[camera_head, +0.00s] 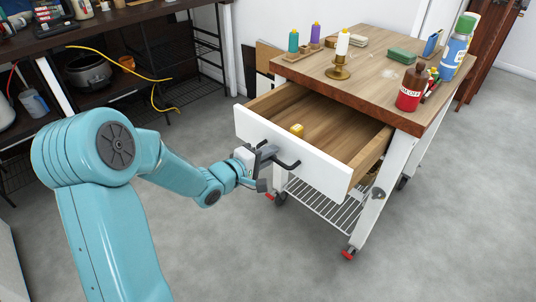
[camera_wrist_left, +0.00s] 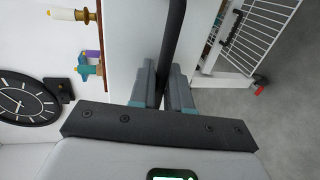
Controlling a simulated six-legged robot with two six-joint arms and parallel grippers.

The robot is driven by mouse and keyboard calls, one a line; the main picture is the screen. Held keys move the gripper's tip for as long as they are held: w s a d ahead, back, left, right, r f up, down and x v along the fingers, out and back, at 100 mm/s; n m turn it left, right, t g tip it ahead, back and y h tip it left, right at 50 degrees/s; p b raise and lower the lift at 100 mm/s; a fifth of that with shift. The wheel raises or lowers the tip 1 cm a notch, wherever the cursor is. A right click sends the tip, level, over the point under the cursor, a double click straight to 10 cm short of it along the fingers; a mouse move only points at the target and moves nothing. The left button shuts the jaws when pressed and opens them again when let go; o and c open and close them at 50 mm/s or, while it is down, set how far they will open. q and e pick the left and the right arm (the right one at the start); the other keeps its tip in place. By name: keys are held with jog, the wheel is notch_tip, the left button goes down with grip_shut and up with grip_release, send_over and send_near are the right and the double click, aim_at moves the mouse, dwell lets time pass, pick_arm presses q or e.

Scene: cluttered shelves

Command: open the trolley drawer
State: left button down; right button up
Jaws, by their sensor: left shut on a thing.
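The trolley (camera_head: 409,124) has a brown wooden top and white legs on castors. Its drawer (camera_head: 304,155) has a white front and is pulled well out, with its wooden inside showing. A small yellow block (camera_head: 297,129) lies in the drawer, near the front. My left gripper (camera_head: 268,156) is at the drawer front, shut on the dark bar handle (camera_head: 288,164). In the left wrist view the handle (camera_wrist_left: 174,35) runs between the two grey fingers (camera_wrist_left: 160,88). My right gripper is not in view.
A wire shelf (camera_head: 325,205) sits below. A dark shelf unit (camera_head: 110,40) stands at the back left. Grey floor (camera_head: 215,255) in front is clear.

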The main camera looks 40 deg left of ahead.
pick_arm(q)
jog(key=shift+d+f, duration=0.1)
jog(key=c, duration=1.3)
grip_release()
jog(key=shift+s, duration=0.2)
jog(key=shift+b+v, duration=1.8)
jog(key=shift+v, duration=6.15)
